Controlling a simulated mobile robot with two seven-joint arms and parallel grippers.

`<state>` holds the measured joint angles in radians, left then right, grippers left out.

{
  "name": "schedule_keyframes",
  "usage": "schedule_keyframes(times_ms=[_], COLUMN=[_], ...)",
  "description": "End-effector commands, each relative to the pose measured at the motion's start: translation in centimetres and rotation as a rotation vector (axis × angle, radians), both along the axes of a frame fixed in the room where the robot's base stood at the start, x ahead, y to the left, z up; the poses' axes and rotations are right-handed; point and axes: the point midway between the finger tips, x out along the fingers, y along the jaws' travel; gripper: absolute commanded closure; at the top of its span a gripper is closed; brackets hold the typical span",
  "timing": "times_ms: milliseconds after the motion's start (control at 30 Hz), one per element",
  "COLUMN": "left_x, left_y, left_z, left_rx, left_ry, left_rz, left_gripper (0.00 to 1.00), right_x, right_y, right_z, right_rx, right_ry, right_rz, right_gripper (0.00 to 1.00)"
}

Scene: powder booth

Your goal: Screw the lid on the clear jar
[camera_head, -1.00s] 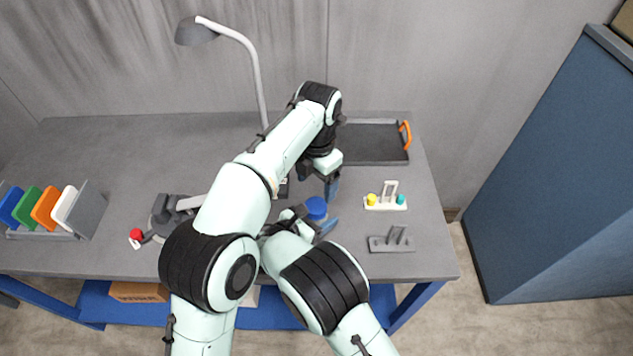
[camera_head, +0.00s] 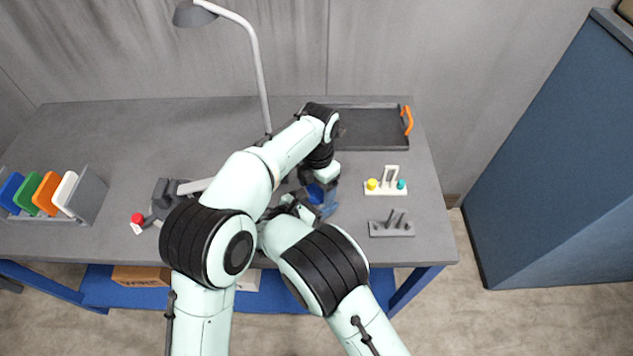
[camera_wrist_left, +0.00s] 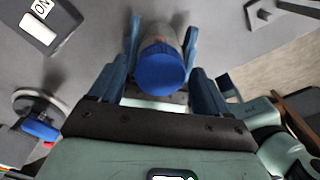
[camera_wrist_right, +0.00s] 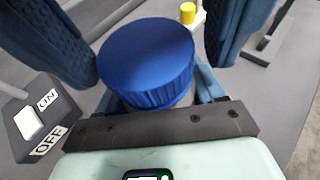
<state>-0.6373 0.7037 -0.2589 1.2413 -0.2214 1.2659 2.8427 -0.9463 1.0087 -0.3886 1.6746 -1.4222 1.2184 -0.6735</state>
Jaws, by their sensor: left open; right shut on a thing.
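The clear jar stands upright on the bench with its blue lid (camera_wrist_right: 147,62) on top; the lid also shows in the left wrist view (camera_wrist_left: 162,70) and in the head view (camera_head: 315,193). My left gripper (camera_head: 322,191) is above the jar, open, its blue fingers on either side of the lid; the right wrist view shows gaps beside the lid. My right gripper (camera_head: 296,209) is shut on the jar low down, below the lid. Most of the jar body is hidden by the lid and grippers, and I cannot tell how tightly the lid sits.
A switch box marked ON and OFF (camera_wrist_right: 32,122) is close by. A white holder (camera_head: 386,187) with yellow and teal pegs and a grey holder (camera_head: 391,229) stand right. A dark tray (camera_head: 372,146) lies behind; a coloured-panel rack (camera_head: 88,198) stands far left.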

Motion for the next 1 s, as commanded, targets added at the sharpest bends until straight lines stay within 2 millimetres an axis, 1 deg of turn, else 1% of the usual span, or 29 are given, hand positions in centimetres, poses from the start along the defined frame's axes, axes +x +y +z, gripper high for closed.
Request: schedule_keyframes(times_ms=[100,167,200,267,300,467,733,1000], left_x=[0.0,0.01,0.01,0.01,0.01,0.01,0.02,0.02], left_y=[0.0,0.01,0.01,0.01,0.01,0.01,0.05,0.05], left_z=[0.01,0.02,0.02,0.02,0.02,0.03,0.01,0.02], left_rx=[0.0,0.0,0.0,0.0,0.0,0.0,-0.004,-0.004], left_ry=[0.0,0.0,0.0,0.0,0.0,0.0,0.003,0.004], left_rz=[0.0,0.0,0.0,0.0,0.0,-0.007,-0.262,-0.281], left_gripper=[0.23,0.42,0.55,0.75,0.81,0.81,0.81,0.81], right_x=[0.03,0.03,0.03,0.03,0.03,0.03,0.03,0.02], right_y=[0.0,0.0,0.0,0.0,0.0,0.0,0.0,-0.01], right_z=[0.08,0.08,0.08,0.08,0.08,0.08,0.08,0.07], right_rx=[0.0,0.0,0.0,0.0,0.0,0.0,0.0,0.0], right_ry=[-0.001,-0.001,-0.001,-0.001,-0.001,-0.001,-0.001,-0.001], right_rz=[0.0,0.0,0.0,0.0,0.0,0.0,0.0,0.0], right_gripper=[1.0,1.0,1.0,1.0,1.0,1.0,1.0,1.0])
